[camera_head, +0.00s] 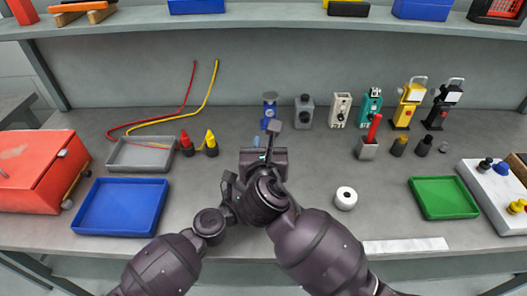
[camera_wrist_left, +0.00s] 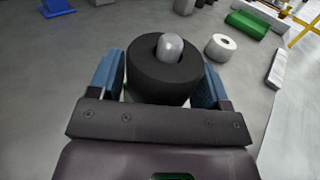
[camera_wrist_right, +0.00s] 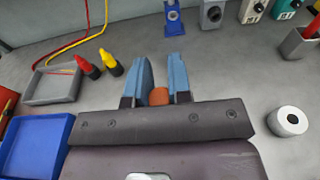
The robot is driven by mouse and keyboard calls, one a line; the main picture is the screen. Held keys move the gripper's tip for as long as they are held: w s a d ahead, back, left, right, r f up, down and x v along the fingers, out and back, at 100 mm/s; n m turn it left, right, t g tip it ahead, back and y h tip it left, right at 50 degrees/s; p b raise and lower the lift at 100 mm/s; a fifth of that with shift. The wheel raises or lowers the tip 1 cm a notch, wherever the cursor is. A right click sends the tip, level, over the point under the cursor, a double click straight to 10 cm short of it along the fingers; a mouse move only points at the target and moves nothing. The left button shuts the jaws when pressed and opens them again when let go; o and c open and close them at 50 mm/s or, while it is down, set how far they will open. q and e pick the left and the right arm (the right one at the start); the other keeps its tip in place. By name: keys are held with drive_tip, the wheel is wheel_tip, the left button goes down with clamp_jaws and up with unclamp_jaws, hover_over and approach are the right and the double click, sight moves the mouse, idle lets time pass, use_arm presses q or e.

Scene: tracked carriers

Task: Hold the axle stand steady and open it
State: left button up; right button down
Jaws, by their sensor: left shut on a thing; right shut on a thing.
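The axle stand appears to be the dark round body with a grey knob (camera_wrist_left: 165,75) in the left wrist view, with a paler part under it. My left gripper (camera_wrist_left: 162,68) is shut on it, one blue finger on each side. My right gripper (camera_wrist_right: 160,58) is shut on a small orange-brown piece (camera_wrist_right: 158,97), partly hidden by the jaw base. I cannot tell whether this piece belongs to the stand. In the head view my right gripper (camera_head: 263,156) is over the bench middle; my arms hide the stand and left gripper there.
A blue tray (camera_head: 75,217), grey tray (camera_head: 117,164) and red and yellow bottles (camera_head: 211,150) lie left. A white roll (camera_head: 346,205), green tray (camera_head: 445,205) and white block (camera_head: 485,197) lie right. Several upright devices line the back.

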use_arm(q)
drive_tip(key=o, duration=1.3)
drive_tip(key=shift+o, duration=0.2)
drive_tip(key=b+v, duration=0.1)
drive_tip(key=v, duration=1)
drive_tip(key=shift+f, duration=0.1)
use_arm(e)
drive_tip(key=shift+f, duration=0.75)
use_arm(q)
drive_tip(key=shift+s+a, duration=0.35)
use_arm(e)
drive_tip(key=shift+f, duration=0.1)
